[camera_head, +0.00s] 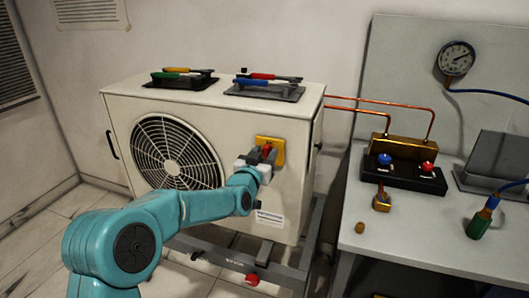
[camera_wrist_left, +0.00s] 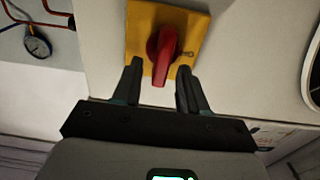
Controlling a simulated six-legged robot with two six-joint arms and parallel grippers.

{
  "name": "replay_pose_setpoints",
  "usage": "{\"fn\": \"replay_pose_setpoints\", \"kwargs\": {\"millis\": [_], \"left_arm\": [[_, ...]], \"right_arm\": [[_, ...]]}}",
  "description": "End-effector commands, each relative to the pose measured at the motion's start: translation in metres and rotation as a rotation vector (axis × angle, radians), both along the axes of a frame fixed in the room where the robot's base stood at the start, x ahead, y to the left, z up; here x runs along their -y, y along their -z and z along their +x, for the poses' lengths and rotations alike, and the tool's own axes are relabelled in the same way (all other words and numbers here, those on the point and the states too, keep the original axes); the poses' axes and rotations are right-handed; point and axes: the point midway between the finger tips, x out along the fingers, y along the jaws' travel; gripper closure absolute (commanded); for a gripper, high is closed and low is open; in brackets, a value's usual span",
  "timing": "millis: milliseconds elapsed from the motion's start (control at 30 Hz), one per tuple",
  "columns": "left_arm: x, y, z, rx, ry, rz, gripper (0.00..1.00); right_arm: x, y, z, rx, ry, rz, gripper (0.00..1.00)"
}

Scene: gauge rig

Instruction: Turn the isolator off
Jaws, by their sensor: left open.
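The isolator has a yellow plate (camera_head: 277,146) and a red rotary handle (camera_head: 266,149), on the front of the white outdoor unit (camera_head: 290,190). In the left wrist view the red handle (camera_wrist_left: 162,54) stands out from the yellow plate (camera_wrist_left: 140,28), its long axis nearly upright in the picture. My left gripper (camera_head: 267,156) is at the isolator. In the wrist view its open fingers (camera_wrist_left: 159,76) lie on either side of the handle's lower end, with small gaps showing. I cannot tell how deep the fingers reach. My right gripper is not in view.
Two dark trays with coloured tools (camera_head: 182,78) (camera_head: 266,86) lie on top of the unit. To the right, a bench (camera_head: 400,240) holds a brass manifold (camera_head: 400,148) with blue and red knobs. Copper pipes (camera_head: 370,105) link it to the unit. A gauge (camera_head: 456,58) hangs behind.

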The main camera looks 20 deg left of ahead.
Motion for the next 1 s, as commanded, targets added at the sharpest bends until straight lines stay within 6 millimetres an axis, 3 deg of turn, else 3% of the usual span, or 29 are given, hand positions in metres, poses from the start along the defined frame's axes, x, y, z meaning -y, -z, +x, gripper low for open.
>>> {"fn": "replay_pose_setpoints", "kwargs": {"millis": [333,467,767,1000], "left_arm": [[0.000,0.000,0.004,0.000,-0.001,0.000,0.57],[0.000,0.000,0.004,0.000,0.000,0.000,1.00],[-0.001,0.001,0.004,0.000,0.000,-0.015,1.00],[-0.003,0.005,0.004,-0.002,-0.001,-0.112,1.00]], "right_arm": [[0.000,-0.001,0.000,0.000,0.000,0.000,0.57],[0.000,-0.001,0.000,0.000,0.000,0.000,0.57],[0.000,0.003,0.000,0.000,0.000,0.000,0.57],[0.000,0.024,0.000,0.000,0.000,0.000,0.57]]}}
